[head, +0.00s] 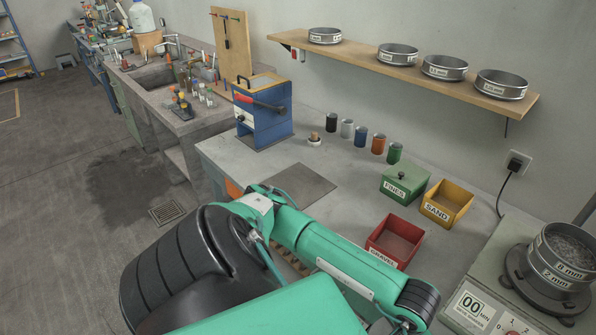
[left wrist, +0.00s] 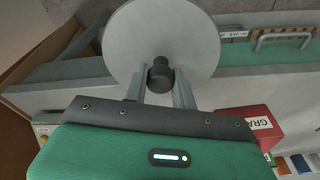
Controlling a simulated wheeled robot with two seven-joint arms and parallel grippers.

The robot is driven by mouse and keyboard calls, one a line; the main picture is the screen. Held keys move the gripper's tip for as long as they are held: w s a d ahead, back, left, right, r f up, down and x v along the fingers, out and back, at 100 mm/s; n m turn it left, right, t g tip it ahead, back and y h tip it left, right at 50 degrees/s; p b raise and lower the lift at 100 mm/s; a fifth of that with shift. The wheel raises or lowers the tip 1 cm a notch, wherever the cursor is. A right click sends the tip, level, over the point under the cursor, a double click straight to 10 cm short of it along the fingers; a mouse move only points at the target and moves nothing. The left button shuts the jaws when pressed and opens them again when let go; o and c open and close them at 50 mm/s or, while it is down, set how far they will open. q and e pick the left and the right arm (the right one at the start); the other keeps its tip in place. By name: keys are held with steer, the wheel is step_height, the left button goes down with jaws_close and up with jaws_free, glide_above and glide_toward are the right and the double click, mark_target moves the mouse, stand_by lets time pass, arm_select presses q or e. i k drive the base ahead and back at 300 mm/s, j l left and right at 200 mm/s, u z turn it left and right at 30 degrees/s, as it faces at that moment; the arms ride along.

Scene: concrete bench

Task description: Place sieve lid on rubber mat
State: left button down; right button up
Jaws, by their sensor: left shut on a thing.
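The sieve lid (left wrist: 125,40) is a round grey disc with a black knob in the left wrist view. My left gripper (left wrist: 160,84) is shut on the lid's knob, with one finger on each side of it. The lid's face is toward the wrist camera. The rubber mat (head: 303,187) looks like the flat dark grey rectangle on the bench in the head view, with nothing on it. My left arm crosses the lower part of the head view in front of the mat. The left gripper and lid cannot be made out there. My right gripper is in neither view.
On the bench (head: 237,165), a blue box with a red handle (head: 262,112) stands behind the mat, beside several small cups (head: 347,128). Green (head: 400,187), yellow (head: 446,203) and red (head: 396,241) bins stand to the right. Several sieves (head: 398,54) sit on the wall shelf.

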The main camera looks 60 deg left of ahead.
mark_target(297, 185)
steer(key=k+j, duration=0.1)
steer(key=j, duration=0.3)
steer(key=j+z, duration=0.1)
steer(key=j, duration=0.3)
steer(key=k+j, duration=0.15)
steer(key=j, duration=0.25)
steer(key=k+j+z, duration=0.15)
steer(key=j, duration=0.6)
steer(key=k+z, duration=0.05)
